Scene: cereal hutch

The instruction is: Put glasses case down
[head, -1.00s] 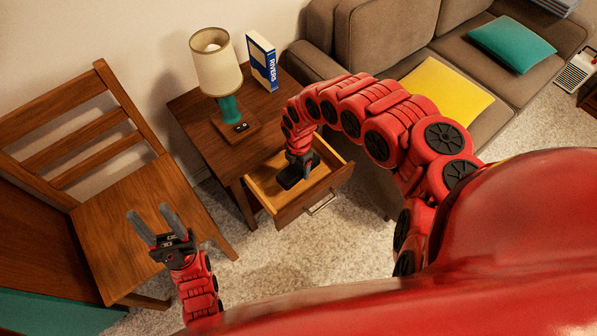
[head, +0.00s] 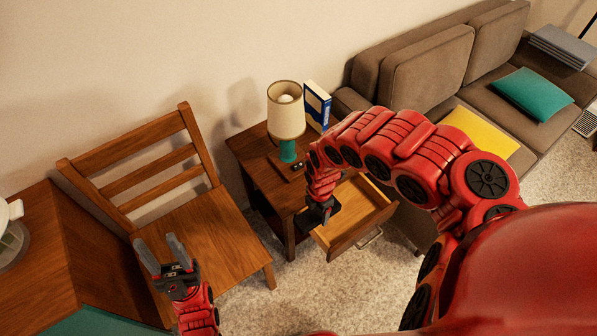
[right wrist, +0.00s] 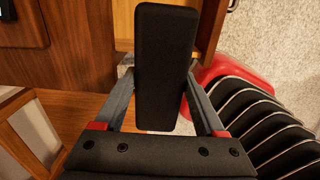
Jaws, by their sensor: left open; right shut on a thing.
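The black glasses case (right wrist: 165,65) is clamped between the fingers of my right gripper (right wrist: 157,95), and its long side points away from the wrist. In the head view the right gripper (head: 319,210) and the dark case are at the left side of the open drawer (head: 372,208). The case overlaps the drawer's left wall there, and its exact height is hard to judge. My left gripper (head: 163,254) is open and empty, in front of the chair seat.
The wooden side table (head: 250,150) carries a lamp (head: 286,112), a blue-and-white book (head: 317,105) and a small dark item on a wooden base. A wooden chair (head: 200,235) stands left, a desk (head: 85,240) further left, a sofa (head: 425,80) right.

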